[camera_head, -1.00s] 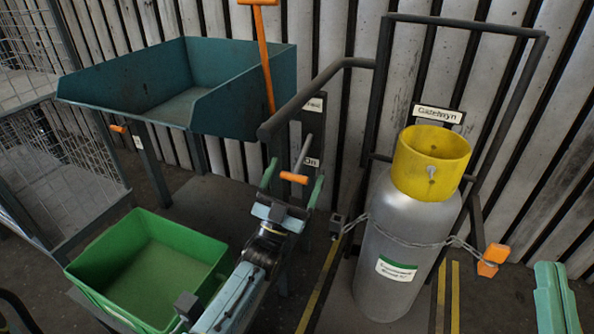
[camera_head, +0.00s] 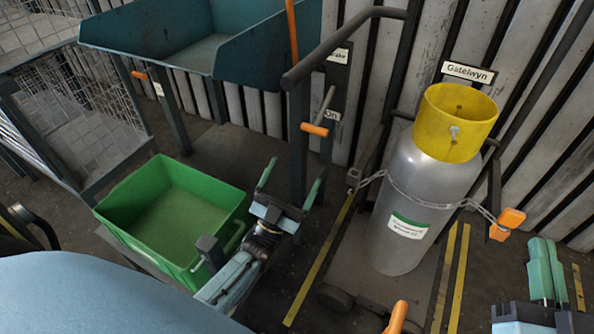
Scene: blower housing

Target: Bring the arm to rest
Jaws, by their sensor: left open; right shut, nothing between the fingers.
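My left gripper (camera_head: 289,184) is in the middle of the head view, with its two green fingers spread wide and nothing between them. It is in front of and below a lever with an orange grip (camera_head: 315,129), with a visible gap in the picture. The lever is beside an "On" label (camera_head: 333,116) and a second label above it. My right gripper (camera_head: 546,262) is at the lower right edge, its green fingers together and empty. The rest of the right arm is mostly out of view.
A green bin (camera_head: 170,205) is close to the left of my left arm. A blue-green hopper (camera_head: 200,45) stands behind. A chained grey cylinder with a yellow collar (camera_head: 455,122) stands between the grippers. A wire cage (camera_head: 75,105) is at the left.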

